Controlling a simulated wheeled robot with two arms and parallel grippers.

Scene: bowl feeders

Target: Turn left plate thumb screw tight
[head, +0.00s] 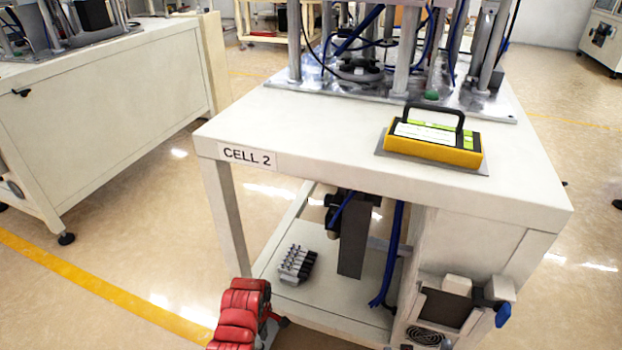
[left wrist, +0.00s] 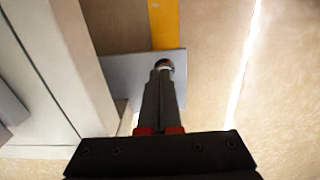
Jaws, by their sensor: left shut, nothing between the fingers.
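My left gripper (left wrist: 163,74) reaches forward in the left wrist view with its fingers closed together and nothing held between them. A small rounded dark metallic end shows at the fingertips; I cannot tell whether it is part of the fingers or a screw head behind them. A flat grey plate (left wrist: 115,72) lies behind the fingers; I cannot tell whether they touch it. In the head view only my red left arm shows at the bottom, low before the bench. I cannot make out the left plate thumb screw in either view. My right gripper is not in view.
The bench marked CELL 2 (head: 340,140) carries a yellow device with a black handle (head: 432,150) and a machine on a metal base (head: 400,97). A finned part (head: 297,263) sits on its lower shelf. Another bench (head: 105,110) stands left, with open floor between.

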